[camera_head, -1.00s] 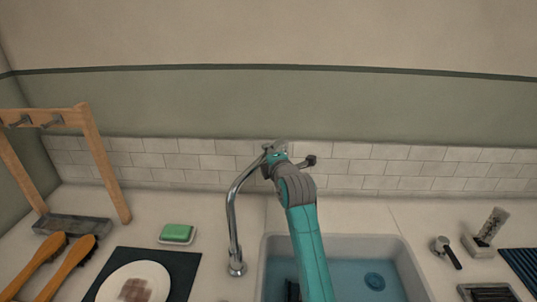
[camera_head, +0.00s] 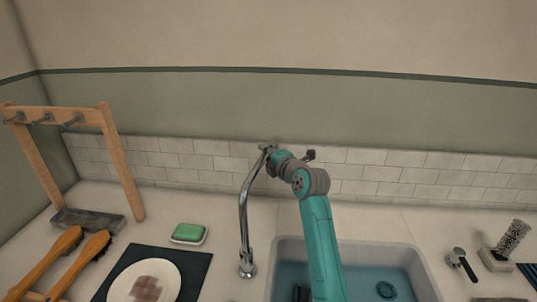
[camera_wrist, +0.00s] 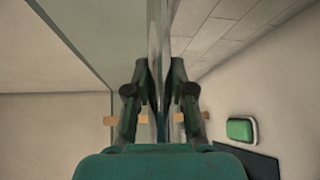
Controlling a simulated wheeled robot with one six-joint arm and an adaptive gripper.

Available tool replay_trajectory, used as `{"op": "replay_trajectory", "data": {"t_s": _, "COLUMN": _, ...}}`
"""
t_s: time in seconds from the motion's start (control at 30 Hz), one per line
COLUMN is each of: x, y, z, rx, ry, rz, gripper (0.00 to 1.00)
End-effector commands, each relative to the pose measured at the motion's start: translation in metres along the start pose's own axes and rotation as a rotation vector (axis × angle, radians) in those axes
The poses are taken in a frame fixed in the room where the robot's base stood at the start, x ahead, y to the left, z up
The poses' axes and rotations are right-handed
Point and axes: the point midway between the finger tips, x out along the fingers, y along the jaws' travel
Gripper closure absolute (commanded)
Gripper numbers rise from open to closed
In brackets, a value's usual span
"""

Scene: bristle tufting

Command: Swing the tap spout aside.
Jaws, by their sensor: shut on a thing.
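The tap spout (camera_head: 243,212) is a chrome tube. It rises from a round base (camera_head: 247,269) on the counter at the sink's left edge and bends over at the top. My gripper (camera_head: 267,152) is at the spout's upper end, its fingers small and partly hidden in the head view. In the wrist view my gripper (camera_wrist: 160,78) has a finger on each side of the shiny spout (camera_wrist: 159,28) and is shut on it. The spout's tip is hard to make out.
The sink (camera_head: 405,252) with bluish water lies right of the tap, partly behind my arm. Left are a green soap on a dish (camera_head: 188,233), a plate (camera_head: 146,283) on a dark mat, wooden brushes (camera_head: 78,262) and a wooden rack (camera_head: 120,165). The tiled wall (camera_head: 400,175) stands close behind.

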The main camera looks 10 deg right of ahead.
Motion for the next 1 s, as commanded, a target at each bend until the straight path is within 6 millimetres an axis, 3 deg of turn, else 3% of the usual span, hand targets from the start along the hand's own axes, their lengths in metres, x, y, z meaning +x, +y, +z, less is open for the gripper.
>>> {"op": "replay_trajectory", "data": {"t_s": 0.07, "x": 0.002, "y": 0.002, "z": -0.004, "rx": 0.001, "ry": 0.007, "rz": 0.002, "gripper": 1.0}}
{"op": "replay_trajectory", "data": {"t_s": 0.1, "x": 0.002, "y": 0.002, "z": -0.004, "rx": 0.001, "ry": 0.007, "rz": 0.002, "gripper": 0.67}}
{"op": "replay_trajectory", "data": {"t_s": 0.17, "x": 0.002, "y": 0.002, "z": -0.004, "rx": 0.001, "ry": 0.006, "rz": 0.002, "gripper": 0.52}}
{"op": "replay_trajectory", "data": {"t_s": 0.57, "x": -0.004, "y": 0.001, "z": -0.002, "rx": 0.0, "ry": 0.003, "rz": 0.002, "gripper": 0.52}}
{"op": "replay_trajectory", "data": {"t_s": 0.77, "x": -0.032, "y": 0.0, "z": -0.003, "rx": -0.001, "ry": 0.002, "rz": 0.001, "gripper": 0.52}}
{"op": "replay_trajectory", "data": {"t_s": 1.0, "x": -0.08, "y": 0.001, "z": -0.002, "rx": 0.0, "ry": 0.002, "rz": 0.002, "gripper": 0.52}}
